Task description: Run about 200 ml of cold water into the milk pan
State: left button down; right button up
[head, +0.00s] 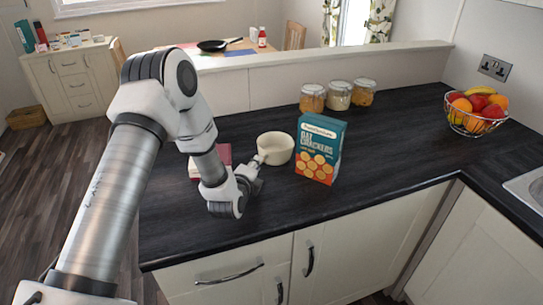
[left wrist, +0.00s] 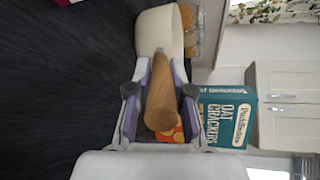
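The cream milk pan (head: 275,148) stands on the dark worktop in the head view, upright, with its wooden handle toward my left gripper. My left gripper (head: 257,175) is at the handle. In the left wrist view the handle (left wrist: 161,95) lies between the two fingers, which look closed against its sides; the cream bowl (left wrist: 160,32) is beyond the fingertips. I cannot see any water in the pan. The sink (head: 528,190) shows only in part at the right edge; no tap is in view. My right gripper is not in view.
An oat crackers box (head: 320,148) stands close right of the pan. Several lidded jars (head: 339,95) stand behind it. A wire fruit basket (head: 476,112) is at the back right. A red item (head: 224,153) lies partly behind my left arm. The worktop right of the box is clear.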

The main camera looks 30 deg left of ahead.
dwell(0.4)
pick_arm(q)
jog(key=shift+w+a+r, duration=0.1)
jog(key=shift+w+r, duration=0.05)
jog(key=shift+r, duration=0.6)
jog(key=shift+s+r+b, duration=0.2)
jog(key=shift+r+b, duration=0.1)
jog(key=shift+r, duration=0.15)
jog(key=shift+s+r+b, duration=0.2)
jog(key=shift+r+b, duration=0.05)
jog(key=shift+r, duration=0.2)
jog(key=f+p+v, duration=0.1)
jog(key=p+v, duration=0.6)
jog(key=v, duration=0.8)
jog(key=shift+s+f+p, duration=0.35)
